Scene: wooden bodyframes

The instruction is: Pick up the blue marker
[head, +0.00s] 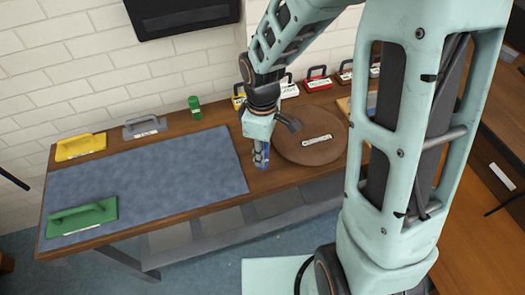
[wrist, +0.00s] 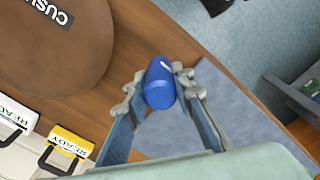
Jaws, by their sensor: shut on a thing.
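The blue marker (wrist: 159,84) is a short blue cylinder held between the two fingertips of my gripper (wrist: 163,97) in the wrist view. The fingers touch it on both sides. In the head view my gripper (head: 262,157) is over the table's front part, between the blue-grey mat and the round brown board, with the blue marker (head: 261,161) low between its fingers. I cannot tell exactly how far the marker is above the table.
A blue-grey mat (head: 150,185) with a green handled block (head: 83,219) covers the left of the wooden table (head: 215,118). A round brown board (head: 300,152) with a label lies right. A green cylinder (head: 195,108) and several handled blocks line the back.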

